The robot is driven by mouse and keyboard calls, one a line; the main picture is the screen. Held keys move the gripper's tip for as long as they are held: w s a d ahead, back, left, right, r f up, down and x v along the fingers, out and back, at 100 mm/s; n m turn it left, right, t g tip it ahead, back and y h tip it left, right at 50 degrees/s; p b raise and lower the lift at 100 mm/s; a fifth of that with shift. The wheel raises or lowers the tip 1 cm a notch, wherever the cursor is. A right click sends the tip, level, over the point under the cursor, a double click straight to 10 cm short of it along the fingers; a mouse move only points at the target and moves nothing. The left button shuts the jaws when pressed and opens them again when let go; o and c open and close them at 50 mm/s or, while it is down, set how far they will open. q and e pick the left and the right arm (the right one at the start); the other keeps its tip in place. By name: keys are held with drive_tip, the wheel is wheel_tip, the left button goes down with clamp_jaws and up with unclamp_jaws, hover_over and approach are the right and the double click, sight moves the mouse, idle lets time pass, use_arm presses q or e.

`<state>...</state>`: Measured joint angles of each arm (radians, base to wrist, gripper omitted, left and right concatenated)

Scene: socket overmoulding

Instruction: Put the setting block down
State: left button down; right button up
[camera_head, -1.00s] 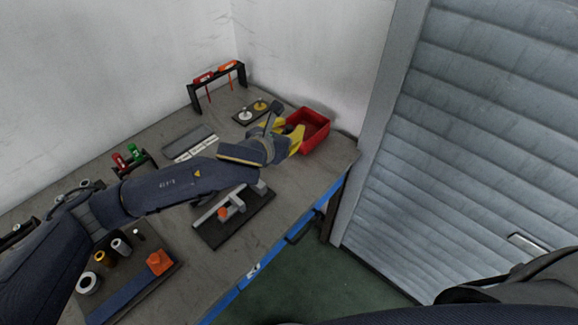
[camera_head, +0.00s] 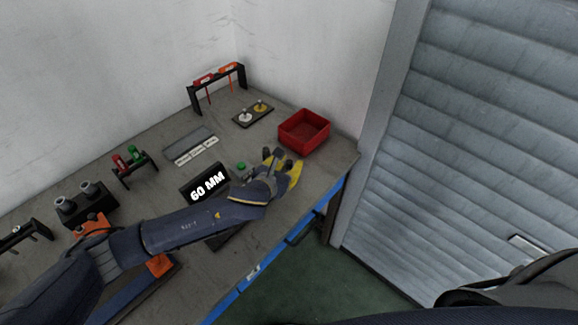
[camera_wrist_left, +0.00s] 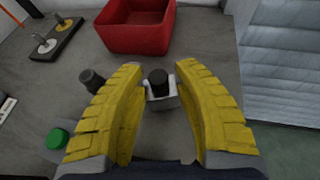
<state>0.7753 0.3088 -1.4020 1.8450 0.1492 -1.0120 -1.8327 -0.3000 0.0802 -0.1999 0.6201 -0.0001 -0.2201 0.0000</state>
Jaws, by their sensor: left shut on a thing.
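The setting block, as far as I can tell, is a small pale grey block with a black round knob on top (camera_wrist_left: 160,92) in the left wrist view. It sits between the yellow fingertips of my left gripper (camera_wrist_left: 160,85), which is shut on it. In the head view my left gripper (camera_head: 285,165) is low over the bench, on the near side of the red bin. The block is hard to make out there among the fingers. I cannot tell whether its underside touches the bench. My right gripper is not in view.
The empty red bin (camera_head: 304,131) stands just beyond the gripper. A black "60 MM" display (camera_head: 206,187) and a green button (camera_head: 242,166) are to the left. A black cylinder (camera_wrist_left: 92,80) stands beside the left finger. A plate with two knobbed pieces (camera_head: 253,114) lies farther back.

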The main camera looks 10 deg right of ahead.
use_arm(q)
drive_tip(key=shift+f, duration=0.4)
drive_tip(key=shift+f, duration=0.2)
drive_tip(key=c, duration=1)
unclamp_jaws()
drive_tip(key=shift+o, duration=0.2)
drive_tip(key=shift+r, duration=0.1)
drive_tip(key=shift+r, duration=0.1)
drive_tip(key=v, duration=1.2)
